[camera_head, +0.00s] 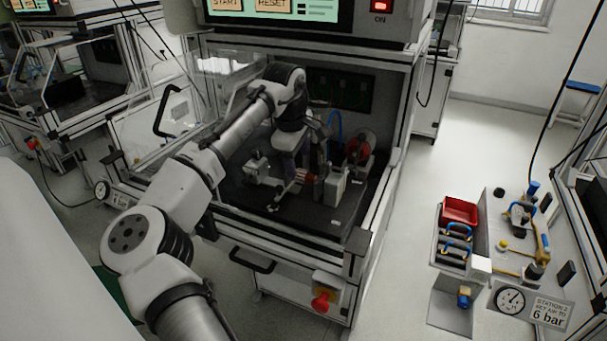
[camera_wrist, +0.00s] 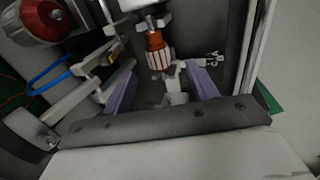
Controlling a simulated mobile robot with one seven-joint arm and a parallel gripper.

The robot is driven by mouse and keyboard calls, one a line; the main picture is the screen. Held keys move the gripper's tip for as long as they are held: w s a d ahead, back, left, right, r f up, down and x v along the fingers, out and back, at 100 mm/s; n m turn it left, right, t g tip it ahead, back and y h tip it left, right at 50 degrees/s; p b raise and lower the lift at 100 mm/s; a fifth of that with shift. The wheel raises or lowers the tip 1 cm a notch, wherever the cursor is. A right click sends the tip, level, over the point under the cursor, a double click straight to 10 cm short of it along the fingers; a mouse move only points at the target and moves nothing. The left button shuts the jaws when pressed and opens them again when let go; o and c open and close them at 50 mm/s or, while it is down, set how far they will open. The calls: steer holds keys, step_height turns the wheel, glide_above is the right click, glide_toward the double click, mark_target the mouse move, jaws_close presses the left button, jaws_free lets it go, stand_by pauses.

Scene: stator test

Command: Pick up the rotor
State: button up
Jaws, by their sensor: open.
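The rotor (camera_wrist: 157,52), with a copper-coloured part and a pale striped core, shows at the upper middle of the wrist view. In the head view the rotor (camera_head: 304,176) is a small reddish striped piece inside the test machine. My gripper (camera_wrist: 160,70) is open, its two purple fingers spread left and right. The rotor lies between the fingertip lines and just beyond them, and no contact shows. In the head view my gripper (camera_head: 297,163) points down inside the machine, partly hidden by my wrist.
The machine's bay (camera_head: 245,195) has a dark floor, frame posts and an open clear cover (camera_head: 165,115) at left. A red round unit (camera_wrist: 42,20) with a blue hose (camera_wrist: 55,72) and metal brackets stands close by. A side stand holds a red bin (camera_head: 459,211).

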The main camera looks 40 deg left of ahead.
mark_target(301, 172)
steer(key=shift+p+x, duration=0.95)
steer(key=shift+x, duration=2)
steer(key=shift+w, duration=0.1)
steer(key=shift+r, duration=0.1)
steer(key=shift+c, duration=0.5)
steer(key=c, duration=1.1)
steer(key=shift+c, duration=0.2)
step_height(301, 172, up, 20)
steer(key=b, duration=0.2)
steer(key=shift+b, duration=0.35)
